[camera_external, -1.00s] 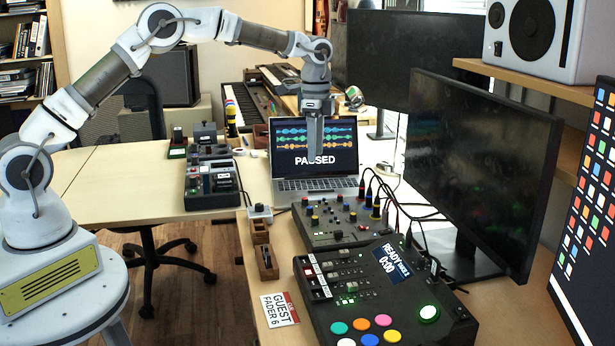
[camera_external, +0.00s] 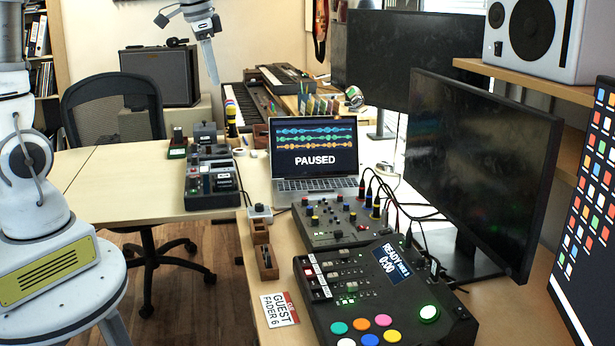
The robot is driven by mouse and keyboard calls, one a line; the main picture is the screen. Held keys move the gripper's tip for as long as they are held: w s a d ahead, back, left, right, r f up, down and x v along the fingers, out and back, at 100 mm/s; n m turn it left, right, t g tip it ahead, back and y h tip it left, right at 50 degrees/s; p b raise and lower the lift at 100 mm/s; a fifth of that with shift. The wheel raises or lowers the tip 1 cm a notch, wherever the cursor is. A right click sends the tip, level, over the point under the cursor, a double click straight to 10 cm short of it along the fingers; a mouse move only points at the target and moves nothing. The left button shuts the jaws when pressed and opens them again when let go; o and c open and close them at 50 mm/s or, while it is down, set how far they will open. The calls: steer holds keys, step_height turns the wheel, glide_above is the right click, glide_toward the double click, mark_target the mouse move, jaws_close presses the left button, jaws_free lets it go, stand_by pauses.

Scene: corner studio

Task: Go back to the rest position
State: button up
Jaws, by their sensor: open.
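My base (camera_external: 50,270) stands at the left on a round white stool-like stand.
A laptop (camera_external: 314,160) showing PAUSED stands on the desk. A mixer (camera_external: 340,222) and a control console (camera_external: 380,290) are in front, with a dark monitor (camera_external: 480,165) to their right. An office chair (camera_external: 112,105) and an amplifier (camera_external: 160,75) are behind. The left desktop (camera_external: 130,185) is largely bare.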

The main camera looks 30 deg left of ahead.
steer(key=s+a+f+n+t+p, duration=0.1)
steer(key=s+a+n, duration=0.35)
steer(key=s, duration=0.45)
steer(key=s+a+f+n+t, duration=0.1)
steer(key=s+a+n+t, duration=0.15)
steer(key=s+a, duration=0.55)
step_height(320, 180, down, 29)
steer(key=s+d+b, duration=0.1)
steer(key=d+b, duration=0.1)
steer(key=b, duration=2.6)
steer(key=shift+s+r+n+g+b, duration=0.15)
steer(key=shift+s+n+g+b, duration=0.15)
steer(key=shift+n+g, duration=0.15)
steer(key=shift+d, duration=0.1)
